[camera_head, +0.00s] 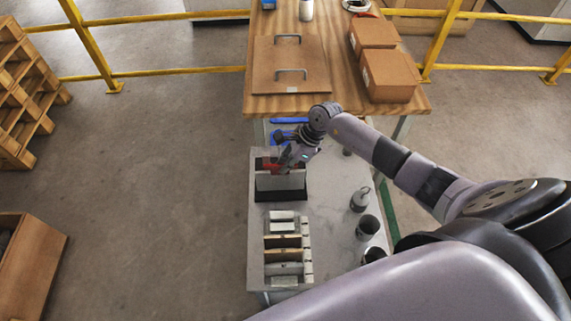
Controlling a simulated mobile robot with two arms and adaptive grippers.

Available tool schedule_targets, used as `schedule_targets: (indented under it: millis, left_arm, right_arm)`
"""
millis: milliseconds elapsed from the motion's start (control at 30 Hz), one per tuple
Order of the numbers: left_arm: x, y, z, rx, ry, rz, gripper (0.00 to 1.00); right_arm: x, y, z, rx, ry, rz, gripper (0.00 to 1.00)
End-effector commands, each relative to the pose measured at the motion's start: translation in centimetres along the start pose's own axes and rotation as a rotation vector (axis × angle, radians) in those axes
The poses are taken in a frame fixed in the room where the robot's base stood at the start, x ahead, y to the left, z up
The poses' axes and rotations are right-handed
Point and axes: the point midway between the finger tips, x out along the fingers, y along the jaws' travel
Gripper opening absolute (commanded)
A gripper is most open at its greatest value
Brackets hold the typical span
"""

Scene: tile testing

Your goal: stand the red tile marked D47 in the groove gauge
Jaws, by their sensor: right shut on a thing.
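My right arm reaches in from the right, and its gripper (286,158) is over the far left part of the grey table. It is shut on a red tile (271,167), which shows only as a small red patch beside the fingers. The D47 mark is not readable. Just nearer than the gripper stands a grey box-like block (280,184) with a dark lower front. A rack (307,256) with several pale, grey and brown slabs stands nearer still. I cannot tell for sure which of these is the groove gauge. My left gripper is not in view.
On the grey table (335,195), a bottle (359,200) and dark cups (367,228) stand to the right. A blue item (288,121) lies at its far end. Beyond is a wooden table (340,75) with cardboard boxes (388,76) and a handled brown board (290,52). Yellow rails run behind.

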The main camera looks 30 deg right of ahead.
Motion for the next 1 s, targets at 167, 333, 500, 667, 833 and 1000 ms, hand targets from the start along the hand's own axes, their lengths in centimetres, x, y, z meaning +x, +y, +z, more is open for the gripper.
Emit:
schedule_targets:
  millis: [167,333,500,667,833,1000]
  left_arm:
    - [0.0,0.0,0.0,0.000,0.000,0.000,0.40]
    - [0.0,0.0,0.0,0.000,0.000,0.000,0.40]
    - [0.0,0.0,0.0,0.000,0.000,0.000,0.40]
    - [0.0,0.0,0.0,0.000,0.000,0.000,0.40]
    - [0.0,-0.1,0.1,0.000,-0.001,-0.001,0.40]
    - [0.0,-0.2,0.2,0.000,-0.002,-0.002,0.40]
  right_arm:
    - [-0.1,0.0,0.1,0.000,-0.001,-0.001,0.00]
    - [-0.1,0.0,0.1,0.000,-0.001,-0.001,0.12]
    - [0.0,0.0,0.0,0.000,-0.001,-0.001,0.23]
    - [0.0,0.0,0.0,0.000,0.000,0.000,0.30]
    - [0.0,0.0,0.0,0.000,0.001,0.000,0.30]
    - [-1.1,-0.1,-0.1,0.000,0.002,-0.002,0.30]
